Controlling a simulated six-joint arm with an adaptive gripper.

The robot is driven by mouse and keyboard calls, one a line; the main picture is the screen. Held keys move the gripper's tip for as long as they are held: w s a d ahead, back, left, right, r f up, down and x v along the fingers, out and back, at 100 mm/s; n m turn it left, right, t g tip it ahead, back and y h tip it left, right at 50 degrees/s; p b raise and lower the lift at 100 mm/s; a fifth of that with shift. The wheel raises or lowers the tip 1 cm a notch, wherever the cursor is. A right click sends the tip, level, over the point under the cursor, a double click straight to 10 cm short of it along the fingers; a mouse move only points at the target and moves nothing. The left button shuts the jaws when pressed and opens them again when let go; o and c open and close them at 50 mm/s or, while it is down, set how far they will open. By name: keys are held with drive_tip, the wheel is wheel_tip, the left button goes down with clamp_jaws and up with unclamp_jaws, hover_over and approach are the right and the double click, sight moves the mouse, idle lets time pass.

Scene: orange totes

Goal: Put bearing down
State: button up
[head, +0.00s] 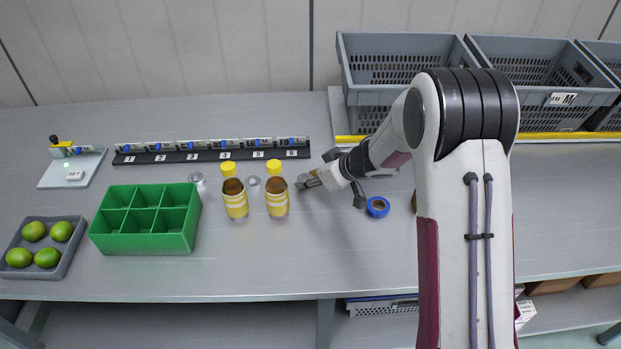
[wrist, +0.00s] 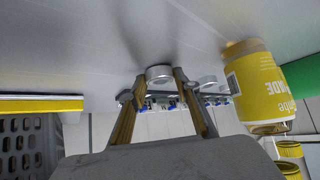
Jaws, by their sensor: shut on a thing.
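The bearing (wrist: 159,72), a short silver ring, sits between my fingertips in the wrist view. My gripper (wrist: 158,80) is shut on it, with one finger on each side. In the head view my gripper (head: 309,181) is low over the grey table, right of the two yellow-labelled bottles, and the bearing (head: 302,178) shows small at its tips. The bearing is close to the table top; I cannot tell whether it touches.
Two bottles (head: 277,198) stand left of my gripper, with another silver ring (head: 253,181) between them. A blue tape roll (head: 377,207) lies to the right. A numbered rack (head: 212,153) is behind. A green divided bin (head: 147,242) stands left. The front table is clear.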

drive_tip(key=shift+f, duration=0.1)
drive_tip(key=o, duration=1.2)
drive_tip(key=shift+o, duration=0.2)
drive_tip(key=shift+s+d+r, duration=0.2)
drive_tip(key=shift+d+r, duration=0.05)
drive_tip(key=shift+r, duration=0.25)
drive_tip(key=v, duration=1.1)
